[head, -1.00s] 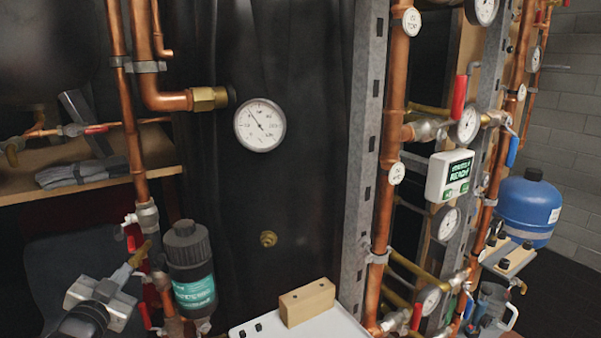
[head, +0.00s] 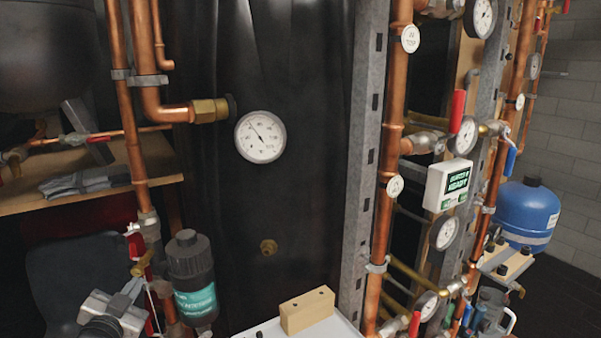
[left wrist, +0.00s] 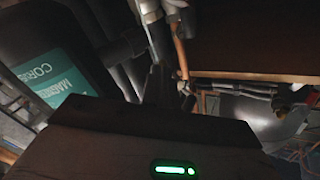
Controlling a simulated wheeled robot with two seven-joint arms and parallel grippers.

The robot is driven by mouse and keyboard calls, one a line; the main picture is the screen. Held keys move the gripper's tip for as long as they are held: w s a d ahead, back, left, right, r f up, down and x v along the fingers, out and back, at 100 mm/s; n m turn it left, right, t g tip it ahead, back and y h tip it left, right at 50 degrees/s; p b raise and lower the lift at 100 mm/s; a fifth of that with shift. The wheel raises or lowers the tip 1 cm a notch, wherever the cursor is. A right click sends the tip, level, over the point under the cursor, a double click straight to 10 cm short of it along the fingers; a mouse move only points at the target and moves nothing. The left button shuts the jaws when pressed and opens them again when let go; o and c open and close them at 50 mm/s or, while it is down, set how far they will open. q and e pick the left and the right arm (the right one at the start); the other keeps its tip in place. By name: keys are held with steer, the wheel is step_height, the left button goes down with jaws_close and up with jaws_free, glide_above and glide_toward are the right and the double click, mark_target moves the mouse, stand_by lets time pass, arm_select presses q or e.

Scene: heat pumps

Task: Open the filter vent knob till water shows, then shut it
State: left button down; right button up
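The black filter canister (head: 192,262) with a teal label hangs on the copper pipework at the lower left of the head view. Its label fills the left of the left wrist view (left wrist: 50,80). A small brass fitting (head: 143,263) sits left of the canister; I cannot tell whether it is the vent knob. My left gripper (head: 134,287) is just below that fitting, with its grey and black body at the lower left. Its fingertips are small and partly hidden, so contact and opening are unclear. No water is visible. My right gripper is not in view.
A red-handled valve (head: 135,240) and copper pipes crowd the left gripper. A wooden block (head: 307,311) stands on a white surface at the bottom centre. A pressure gauge (head: 260,137) hangs above. A white display box (head: 448,184) reads READY. A blue tank (head: 527,212) is at right.

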arm_select(q)
steer(key=shift+w+d+r, duration=0.1)
steer(key=shift+d+r, duration=0.05)
steer(key=s+p, duration=0.3)
steer(key=s, duration=0.3)
steer(key=shift+f, duration=0.45)
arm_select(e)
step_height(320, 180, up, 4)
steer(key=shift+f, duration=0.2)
arm_select(q)
steer(key=shift+s, duration=0.1)
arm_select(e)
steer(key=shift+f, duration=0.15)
arm_select(q)
steer(key=w+n+b, duration=0.5)
steer(key=w, duration=0.1)
steer(key=shift+a+r+n, duration=0.15)
steer(key=shift+a+n, duration=0.15)
steer(key=shift+n, duration=0.1)
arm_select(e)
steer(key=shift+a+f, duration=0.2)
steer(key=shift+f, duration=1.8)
